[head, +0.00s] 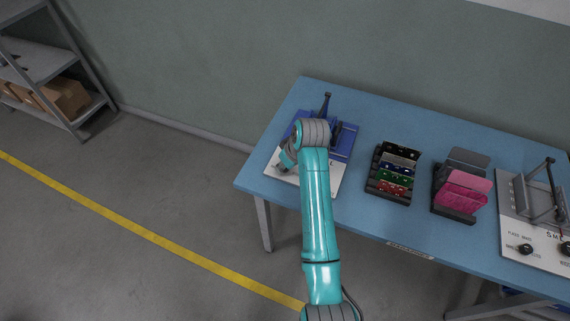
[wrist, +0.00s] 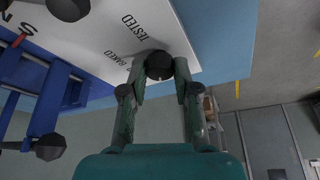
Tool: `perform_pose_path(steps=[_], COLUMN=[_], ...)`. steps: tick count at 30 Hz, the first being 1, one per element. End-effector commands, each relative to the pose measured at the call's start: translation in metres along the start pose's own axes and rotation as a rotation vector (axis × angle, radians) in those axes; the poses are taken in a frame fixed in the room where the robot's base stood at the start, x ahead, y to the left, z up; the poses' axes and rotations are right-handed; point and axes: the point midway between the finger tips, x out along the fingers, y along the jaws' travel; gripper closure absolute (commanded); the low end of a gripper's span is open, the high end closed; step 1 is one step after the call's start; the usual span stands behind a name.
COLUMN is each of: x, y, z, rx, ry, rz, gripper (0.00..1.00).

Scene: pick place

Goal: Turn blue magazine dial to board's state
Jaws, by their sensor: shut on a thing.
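The blue magazine (head: 347,139) stands on the left part of the table, partly hidden behind my arm. Its white front panel (head: 327,184) also shows in the wrist view (wrist: 110,50), with "TESTED" and "BAKED" printed beside a black dial (wrist: 159,64). My gripper (wrist: 160,70) has its two fingers closed on that dial from either side. In the head view my gripper (head: 284,165) is mostly hidden by my own wrist. The dial's pointer mark is too unclear to read. A black rack (head: 386,193) holds several upright boards (head: 396,170) in different colours.
A second dark rack (head: 452,207) with pink cards (head: 465,188) stands further right. A grey machine (head: 530,220) with a lever frame and black knobs is at the table's right end. Another black knob (wrist: 68,8) is near the dial. Bare blue table (head: 415,237) lies in front of the racks.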

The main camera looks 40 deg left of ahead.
Motion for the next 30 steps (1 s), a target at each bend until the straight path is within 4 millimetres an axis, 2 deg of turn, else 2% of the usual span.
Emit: perform_pose_path(steps=[15, 30], x=[0.0005, 0.0007], y=[0.0022, 0.0023], z=[0.0005, 0.0003], rx=[-0.347, -0.434], ry=[-0.003, -0.002], rz=[-0.146, -0.18], gripper=[1.0, 1.0])
